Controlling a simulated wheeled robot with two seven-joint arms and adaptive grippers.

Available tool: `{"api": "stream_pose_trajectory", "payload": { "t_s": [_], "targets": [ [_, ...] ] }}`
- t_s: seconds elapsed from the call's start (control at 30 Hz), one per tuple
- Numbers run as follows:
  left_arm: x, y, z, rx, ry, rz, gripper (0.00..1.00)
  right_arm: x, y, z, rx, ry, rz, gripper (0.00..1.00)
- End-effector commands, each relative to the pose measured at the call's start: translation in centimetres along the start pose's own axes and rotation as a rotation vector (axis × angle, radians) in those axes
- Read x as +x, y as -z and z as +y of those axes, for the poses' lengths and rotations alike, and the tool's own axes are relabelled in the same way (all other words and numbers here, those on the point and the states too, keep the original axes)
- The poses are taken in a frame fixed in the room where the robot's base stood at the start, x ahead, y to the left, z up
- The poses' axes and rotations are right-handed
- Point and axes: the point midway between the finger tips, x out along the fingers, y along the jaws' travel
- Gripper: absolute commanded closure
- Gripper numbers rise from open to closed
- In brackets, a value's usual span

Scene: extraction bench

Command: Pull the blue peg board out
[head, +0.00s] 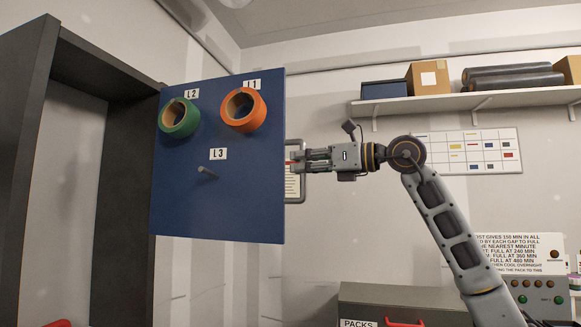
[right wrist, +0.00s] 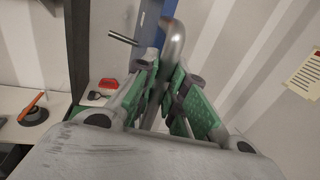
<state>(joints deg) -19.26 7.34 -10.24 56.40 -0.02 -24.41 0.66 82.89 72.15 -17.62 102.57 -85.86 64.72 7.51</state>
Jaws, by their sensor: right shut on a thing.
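The blue peg board (head: 222,210) stands upright beside the dark cabinet in the head view. A green tape roll (head: 165,119) hangs at L2 and an orange tape roll (head: 256,113) at L1. The L3 peg (head: 208,172) is bare. My right gripper (head: 294,160) is at the board's right edge. In the right wrist view, its green-padded fingers (right wrist: 167,90) are shut on a curved metal handle (right wrist: 173,42), beside the board's blue edge (right wrist: 151,22). The fingers hide the handle's lower part. My left gripper is not in view.
A dark cabinet frame (head: 40,60) stands at the left. A shelf (head: 450,103) with boxes is on the wall at right, above a wall chart (head: 470,151). A grey box marked PACKS (head: 390,294) sits low at right. The right wrist view shows a bench (right wrist: 50,105) with a tape roll.

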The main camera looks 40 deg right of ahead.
Motion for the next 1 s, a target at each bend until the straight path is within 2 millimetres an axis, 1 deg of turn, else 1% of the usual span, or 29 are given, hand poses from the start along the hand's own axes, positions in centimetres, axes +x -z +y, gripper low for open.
{"api": "stream_pose_trajectory", "payload": {
  "t_s": [0.1,0.37,0.4,0.53,0.57,1.0],
  "targets": [
    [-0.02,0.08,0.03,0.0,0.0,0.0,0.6,-0.4,-0.14,-0.1,0.0,0.002,-0.002,1.0],
    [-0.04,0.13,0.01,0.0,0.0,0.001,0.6,-0.42,-0.16,-0.12,0.0,0.003,-0.002,1.0],
    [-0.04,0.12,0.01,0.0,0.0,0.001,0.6,-0.42,-0.17,-0.12,0.0,0.003,-0.002,0.83],
    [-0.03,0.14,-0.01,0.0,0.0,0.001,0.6,-0.38,-0.14,-0.1,0.0,0.002,-0.001,0.67],
    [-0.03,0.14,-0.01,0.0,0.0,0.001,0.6,-0.36,-0.12,-0.1,0.0,0.002,-0.001,0.65],
    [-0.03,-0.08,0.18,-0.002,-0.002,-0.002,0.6,-0.5,-0.05,-0.1,0.0,0.001,0.0,0.65]
  ]
}}
